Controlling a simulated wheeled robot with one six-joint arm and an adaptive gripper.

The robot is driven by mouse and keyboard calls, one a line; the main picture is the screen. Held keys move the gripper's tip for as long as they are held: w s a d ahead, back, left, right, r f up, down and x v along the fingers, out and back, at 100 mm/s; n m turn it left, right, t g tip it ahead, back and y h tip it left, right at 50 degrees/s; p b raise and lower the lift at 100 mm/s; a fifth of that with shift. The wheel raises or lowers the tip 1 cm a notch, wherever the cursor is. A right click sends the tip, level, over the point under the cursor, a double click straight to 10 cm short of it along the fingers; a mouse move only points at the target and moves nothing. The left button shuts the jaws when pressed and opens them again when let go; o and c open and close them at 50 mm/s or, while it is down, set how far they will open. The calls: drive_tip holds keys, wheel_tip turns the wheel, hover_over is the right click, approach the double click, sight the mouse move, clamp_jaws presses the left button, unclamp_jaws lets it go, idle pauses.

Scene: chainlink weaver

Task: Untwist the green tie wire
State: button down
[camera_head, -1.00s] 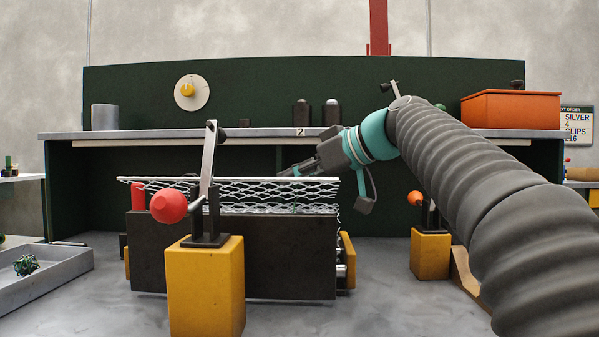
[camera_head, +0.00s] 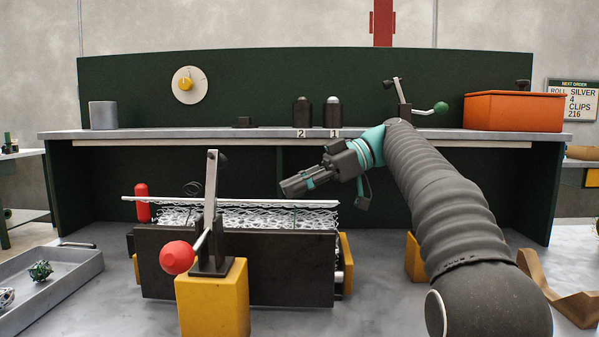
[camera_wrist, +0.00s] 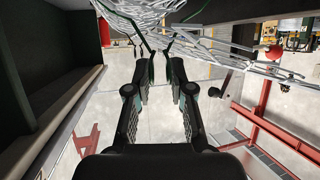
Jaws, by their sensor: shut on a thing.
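My gripper (camera_head: 287,188) is just above the right half of a roll of silver chain-link mesh (camera_head: 250,216), its fingers pointing left. In the wrist view, my gripper's fingertips (camera_wrist: 161,66) are close together at the mesh edge. The thin green tie wire (camera_wrist: 151,66) runs from the mesh down to the left fingertip, and the fingers are shut on it. A small green strand also shows in the mesh (camera_head: 295,215) below my gripper. The wire's twist is too small to make out.
The mesh lies in a dark trough (camera_head: 285,268) under a pale bar (camera_head: 165,199). A red-knobbed lever (camera_head: 177,257) on a yellow block (camera_head: 212,300) stands in front. A grey tray (camera_head: 65,285) lies left. A shelf (camera_head: 240,134) with an orange box (camera_head: 513,110) is behind.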

drive_tip(key=shift+n+g, duration=0.4)
drive_tip(key=shift+g, duration=0.1)
drive_tip(key=c, duration=1)
unclamp_jaws()
